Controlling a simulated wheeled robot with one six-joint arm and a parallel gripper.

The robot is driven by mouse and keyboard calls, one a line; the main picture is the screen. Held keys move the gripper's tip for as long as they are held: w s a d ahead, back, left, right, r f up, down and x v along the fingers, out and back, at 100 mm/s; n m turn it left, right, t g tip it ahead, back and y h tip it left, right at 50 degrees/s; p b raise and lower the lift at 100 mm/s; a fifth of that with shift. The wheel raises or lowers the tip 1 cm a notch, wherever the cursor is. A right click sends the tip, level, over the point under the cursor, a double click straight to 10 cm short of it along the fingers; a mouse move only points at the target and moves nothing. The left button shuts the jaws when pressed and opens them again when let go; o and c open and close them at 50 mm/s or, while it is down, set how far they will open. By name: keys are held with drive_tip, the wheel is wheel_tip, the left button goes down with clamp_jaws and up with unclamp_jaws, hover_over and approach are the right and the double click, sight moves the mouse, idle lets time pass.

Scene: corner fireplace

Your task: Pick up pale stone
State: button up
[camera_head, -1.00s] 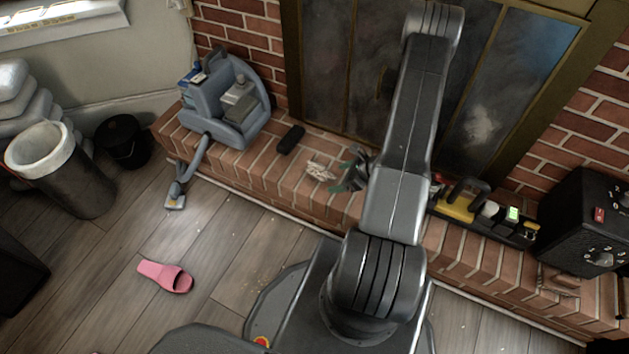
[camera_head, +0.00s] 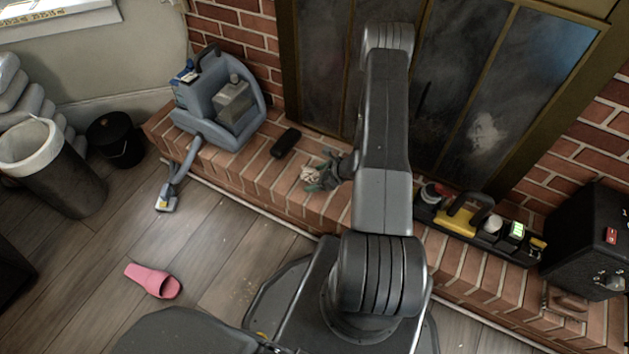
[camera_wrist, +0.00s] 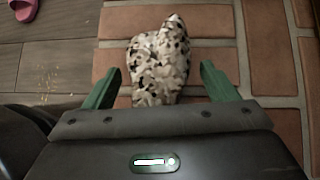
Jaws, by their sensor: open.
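The pale stone (camera_wrist: 160,62), speckled white, grey and black, lies on the brick hearth. In the wrist view it sits between and slightly beyond the two green fingers of my gripper (camera_wrist: 160,85). The fingers are apart, one on each side of its near part, with a gap visible on both sides. In the head view the stone (camera_head: 309,174) shows as a small pale patch beside my gripper (camera_head: 322,180), which partly covers it.
A black object (camera_head: 286,142) lies left of the stone on the hearth (camera_head: 255,180). A blue-grey machine (camera_head: 218,100) stands further left. A black tray with a yellow-handled tool (camera_head: 462,220) is to the right. Fireplace doors (camera_head: 322,70) rise behind. A pink slipper (camera_head: 152,281) lies on the floor.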

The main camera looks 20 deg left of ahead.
drive_tip(key=shift+a+f, duration=0.4)
drive_tip(key=shift+a, duration=0.05)
drive_tip(key=shift+r, duration=0.1)
drive_tip(key=c, duration=1.5)
